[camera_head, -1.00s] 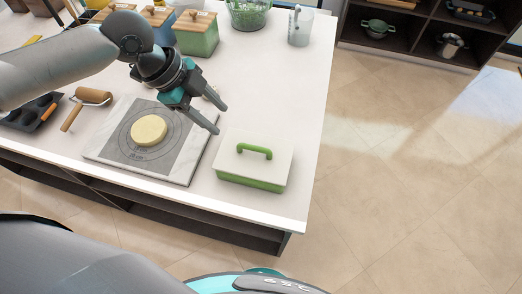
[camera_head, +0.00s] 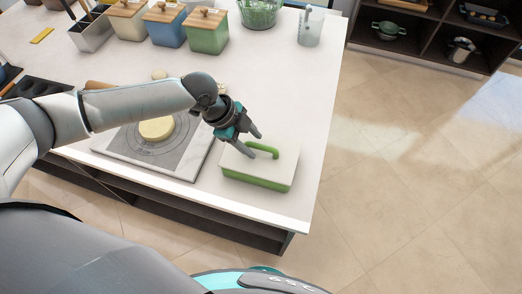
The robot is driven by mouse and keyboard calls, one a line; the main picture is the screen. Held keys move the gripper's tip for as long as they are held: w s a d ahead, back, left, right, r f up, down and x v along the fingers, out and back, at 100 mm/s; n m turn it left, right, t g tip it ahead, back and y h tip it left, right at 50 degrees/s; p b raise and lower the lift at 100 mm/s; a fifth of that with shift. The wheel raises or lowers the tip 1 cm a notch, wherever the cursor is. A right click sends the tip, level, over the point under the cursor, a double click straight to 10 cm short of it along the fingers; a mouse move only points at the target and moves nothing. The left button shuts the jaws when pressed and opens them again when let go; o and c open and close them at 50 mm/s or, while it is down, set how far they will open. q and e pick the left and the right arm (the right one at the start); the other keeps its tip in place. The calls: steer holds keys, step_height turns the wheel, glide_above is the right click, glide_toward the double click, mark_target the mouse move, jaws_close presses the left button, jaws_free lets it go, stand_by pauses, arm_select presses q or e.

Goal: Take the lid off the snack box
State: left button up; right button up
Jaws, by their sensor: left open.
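The snack box (camera_head: 256,181) is green with a white lid (camera_head: 272,168) on top, near the table's front right corner. The lid has a green arched handle (camera_head: 264,148). My left gripper (camera_head: 256,145) is open, with its fingertips at the left end of the handle, over the lid. I cannot tell whether the fingers touch the handle or lid. My right gripper is not in view.
A marble board (camera_head: 192,165) with a round of dough (camera_head: 157,128) lies left of the box, partly behind my left arm. Canisters with wooden lids (camera_head: 207,32), a green basket (camera_head: 259,12) and a clear measuring jug (camera_head: 310,28) stand farther back. The table behind the box is clear.

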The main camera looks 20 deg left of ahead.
arm_select(q)
steer(key=shift+d+f, duration=0.1)
steer(key=shift+f, duration=0.25)
steer(key=shift+c, duration=0.2)
jaws_close()
